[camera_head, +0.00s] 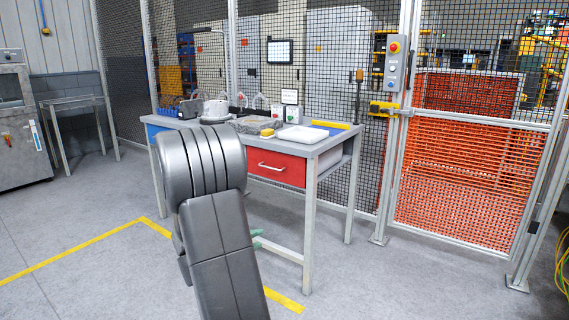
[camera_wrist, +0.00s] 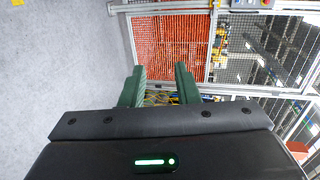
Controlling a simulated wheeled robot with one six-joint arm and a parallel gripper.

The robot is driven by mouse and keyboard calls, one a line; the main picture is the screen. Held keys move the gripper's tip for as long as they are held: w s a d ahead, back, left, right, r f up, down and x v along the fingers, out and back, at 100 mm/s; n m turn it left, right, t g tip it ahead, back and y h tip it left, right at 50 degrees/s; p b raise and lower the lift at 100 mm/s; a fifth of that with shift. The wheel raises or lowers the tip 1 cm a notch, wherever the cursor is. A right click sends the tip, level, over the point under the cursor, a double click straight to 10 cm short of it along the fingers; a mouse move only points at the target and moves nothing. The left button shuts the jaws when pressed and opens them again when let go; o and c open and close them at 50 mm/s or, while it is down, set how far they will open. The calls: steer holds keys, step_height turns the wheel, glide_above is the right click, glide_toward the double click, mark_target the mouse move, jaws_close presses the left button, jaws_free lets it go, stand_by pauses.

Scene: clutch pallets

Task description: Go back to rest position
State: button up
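My gripper (camera_wrist: 160,86) shows in the wrist view with its two green fingers apart and nothing between them. Past the fingers I see the floor, some cables and the mesh fence. In the head view my dark grey arm stands folded in the middle of the picture, in front of the workbench (camera_head: 328,146). The gripper itself is mostly hidden behind the arm there; only small green bits show beside it, below the bench top. No object is held.
The bench carries a white tray (camera_head: 301,134), a yellow item (camera_head: 267,132) and other parts. A mesh gate (camera_head: 464,160) with orange behind it stands at the right. A grey machine (camera_head: 20,125) stands at the far left. Yellow tape (camera_head: 75,246) marks the open floor.

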steer(key=s+d+f+n+g+y+b, duration=0.2)
steer(key=s+d+f+n+y+b, duration=0.1)
steer(key=s+f+n+y+b, duration=0.4)
step_height(320, 180, down, 3)
steer(key=n+y+b, duration=0.1)
steer(key=n+y, duration=0.2)
steer(key=n, duration=0.4)
steer(key=shift+s+d+f, duration=0.15)
steer(key=shift+s+d, duration=0.1)
steer(key=shift+d, duration=0.1)
